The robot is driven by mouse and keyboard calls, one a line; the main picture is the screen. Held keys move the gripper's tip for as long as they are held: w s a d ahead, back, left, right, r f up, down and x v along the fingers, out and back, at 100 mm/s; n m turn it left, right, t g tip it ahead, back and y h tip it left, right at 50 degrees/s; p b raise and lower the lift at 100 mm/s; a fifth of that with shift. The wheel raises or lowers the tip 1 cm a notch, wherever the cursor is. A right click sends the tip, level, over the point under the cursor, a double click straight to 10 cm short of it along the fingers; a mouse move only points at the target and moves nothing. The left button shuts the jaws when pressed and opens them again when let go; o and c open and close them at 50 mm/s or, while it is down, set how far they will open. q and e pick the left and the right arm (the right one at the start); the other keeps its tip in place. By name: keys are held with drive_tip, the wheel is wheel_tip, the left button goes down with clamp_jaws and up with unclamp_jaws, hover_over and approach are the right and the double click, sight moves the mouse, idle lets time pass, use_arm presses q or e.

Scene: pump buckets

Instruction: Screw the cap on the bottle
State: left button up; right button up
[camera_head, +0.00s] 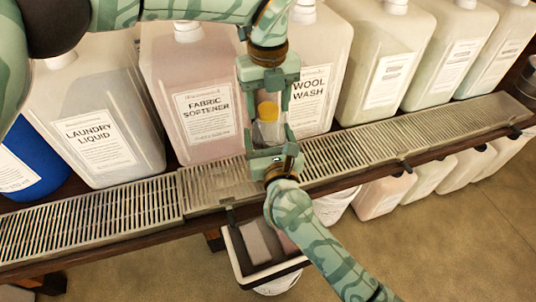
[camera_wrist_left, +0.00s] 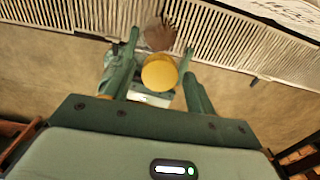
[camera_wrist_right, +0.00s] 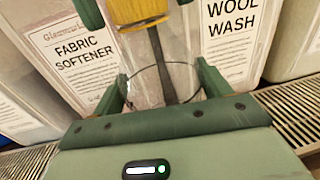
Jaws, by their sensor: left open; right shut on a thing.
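A yellow cap (camera_head: 268,111) sits at the top of a small clear bottle (camera_head: 268,131), above the drain rack. My right gripper (camera_head: 272,138), coming from below, is shut on the bottle's body. My left gripper (camera_head: 269,97) points down from above, open, with its fingers on either side of the cap. In the left wrist view, the cap (camera_wrist_left: 160,72) shows between the spread fingers. In the right wrist view, the cap (camera_wrist_right: 138,10) is at the top edge and the clear bottle (camera_wrist_right: 182,60) is between the fingers. How tightly the cap sits cannot be told.
Large labelled jugs stand behind the rack, including fabric softener (camera_head: 190,75) and wool wash (camera_head: 328,45). The slatted metal rack (camera_head: 130,208) runs across the view. A bin (camera_head: 240,262) stands below. Floor (camera_head: 450,240) is open at the lower right.

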use_arm(q)
drive_tip(key=c, duration=1)
drive_tip(key=m, duration=0.4)
drive_tip(key=shift+m, duration=0.3)
drive_tip(key=o, duration=1.1)
drive_tip(key=shift+c, duration=0.2)
drive_tip(key=shift+r, duration=0.1)
drive_tip(key=shift+r, duration=2.2)
drive_tip(key=shift+c, duration=0.3)
wheel_tip(320, 180, up, 4)
drive_tip(key=shift+f, duration=0.25)
